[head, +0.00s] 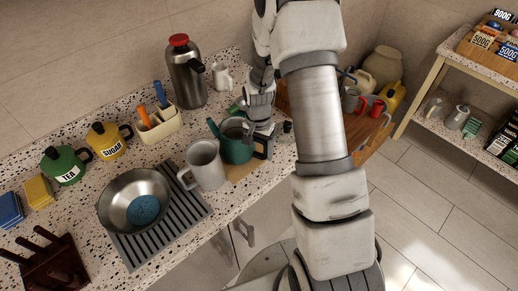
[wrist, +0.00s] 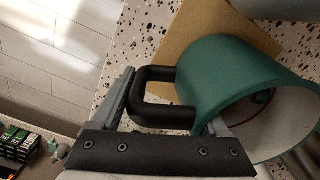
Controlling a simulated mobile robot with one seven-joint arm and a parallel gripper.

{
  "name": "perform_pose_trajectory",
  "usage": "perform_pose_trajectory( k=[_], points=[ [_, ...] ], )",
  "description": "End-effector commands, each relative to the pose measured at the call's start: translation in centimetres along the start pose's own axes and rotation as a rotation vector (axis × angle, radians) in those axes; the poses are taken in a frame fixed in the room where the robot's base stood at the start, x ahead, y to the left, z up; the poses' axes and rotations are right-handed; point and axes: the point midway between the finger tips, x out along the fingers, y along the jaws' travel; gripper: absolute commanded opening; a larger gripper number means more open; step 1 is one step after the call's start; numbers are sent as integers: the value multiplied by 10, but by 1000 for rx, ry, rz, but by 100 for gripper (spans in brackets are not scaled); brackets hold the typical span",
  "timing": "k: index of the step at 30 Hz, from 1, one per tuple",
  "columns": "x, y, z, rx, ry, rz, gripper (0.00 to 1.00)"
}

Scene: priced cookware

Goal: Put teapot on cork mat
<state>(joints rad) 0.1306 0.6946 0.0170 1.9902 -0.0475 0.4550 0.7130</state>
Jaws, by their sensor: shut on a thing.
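The teal teapot (head: 236,150) has a spout on its left, a black handle and an open top. In the wrist view the teapot (wrist: 215,75) fills the right side, with its handle (wrist: 150,75) between my fingers. My gripper (head: 262,146) is shut on the teapot at its handle side; in the wrist view the fingers (wrist: 170,110) reach in from below. The tan cork mat (head: 243,171) shows under and in front of the teapot, and beyond it in the wrist view (wrist: 195,28). I cannot tell whether the base touches the mat.
A grey mug-like pot (head: 205,165) stands close to the left of the teapot. A steel pan (head: 135,200) with a blue item sits on a striped drying mat (head: 185,222). A red-topped flask (head: 187,75) and a utensil holder (head: 158,126) stand behind. The counter's front edge is near.

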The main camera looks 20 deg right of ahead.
Motion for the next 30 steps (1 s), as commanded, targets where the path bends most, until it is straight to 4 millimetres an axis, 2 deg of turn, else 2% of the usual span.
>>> perform_pose_trajectory(
  k=[14,15,18,25,30],
  points=[
    [9,0,0,0,2,-1,0],
    [8,0,0,0,1,0,85],
    [8,0,0,0,0,0,100],
    [7,0,0,0,0,0,100],
    [-2,0,-1,0,2,-1,100]
  ],
)
